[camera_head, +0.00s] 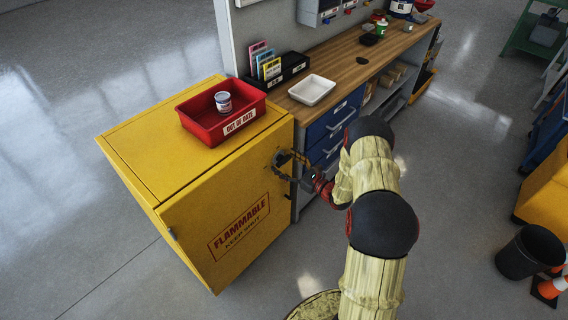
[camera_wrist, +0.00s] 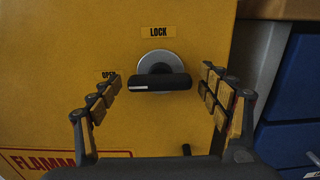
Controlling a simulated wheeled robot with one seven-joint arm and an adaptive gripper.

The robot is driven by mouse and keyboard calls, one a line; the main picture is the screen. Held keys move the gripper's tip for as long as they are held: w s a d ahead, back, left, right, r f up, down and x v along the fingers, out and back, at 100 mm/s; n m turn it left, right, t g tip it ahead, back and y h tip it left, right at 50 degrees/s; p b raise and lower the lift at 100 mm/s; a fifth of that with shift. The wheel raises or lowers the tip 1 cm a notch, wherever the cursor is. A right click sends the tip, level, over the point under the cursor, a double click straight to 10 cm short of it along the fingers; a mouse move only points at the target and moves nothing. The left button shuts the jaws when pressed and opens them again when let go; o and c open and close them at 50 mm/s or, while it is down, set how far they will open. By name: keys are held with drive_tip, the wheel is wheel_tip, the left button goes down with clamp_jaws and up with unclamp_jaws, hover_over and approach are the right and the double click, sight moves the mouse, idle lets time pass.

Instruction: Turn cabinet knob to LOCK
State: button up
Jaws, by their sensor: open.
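The yellow cabinet (camera_head: 190,215) stands at the left in the head view. Its knob shows in the wrist view as a black bar handle (camera_wrist: 160,83) on a round grey plate (camera_wrist: 160,62). The bar lies roughly level, with a white mark near its left end. A LOCK label (camera_wrist: 158,32) is above the knob and an OPEN label (camera_wrist: 109,75) is to its left, partly hidden by a finger. My gripper (camera_head: 284,163) is open at the cabinet front. In the wrist view my gripper (camera_wrist: 162,84) has one finger on each side of the bar, with gaps to both ends.
A red bin (camera_head: 205,127) holding a can (camera_head: 223,102) sits on the cabinet. A wooden workbench (camera_head: 340,68) with a white tray (camera_head: 312,90) and blue drawers (camera_head: 338,118) stands close to the right. A black bucket (camera_head: 528,266) is on the floor at far right.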

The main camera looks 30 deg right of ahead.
drive_tip(key=shift+w+a, duration=0.1)
drive_tip(key=shift+w, duration=0.2)
drive_tip(key=shift+c, duration=0.4)
drive_tip(key=c, duration=1.1)
drive_tip(key=m+p, duration=0.2)
drive_tip(key=m, duration=0.2)
drive_tip(key=shift+r+m, duration=0.1)
drive_tip(key=shift+m, duration=0.2)
drive_tip(key=m+p, duration=0.1)
drive_tip(key=m, duration=0.3)
drive_tip(key=shift+p, duration=0.4)
drive_tip(key=m+p, duration=0.1)
drive_tip(key=m, duration=0.4)
drive_tip(key=shift+m+p, duration=0.75)
drive_tip(key=shift+m, duration=1.45)
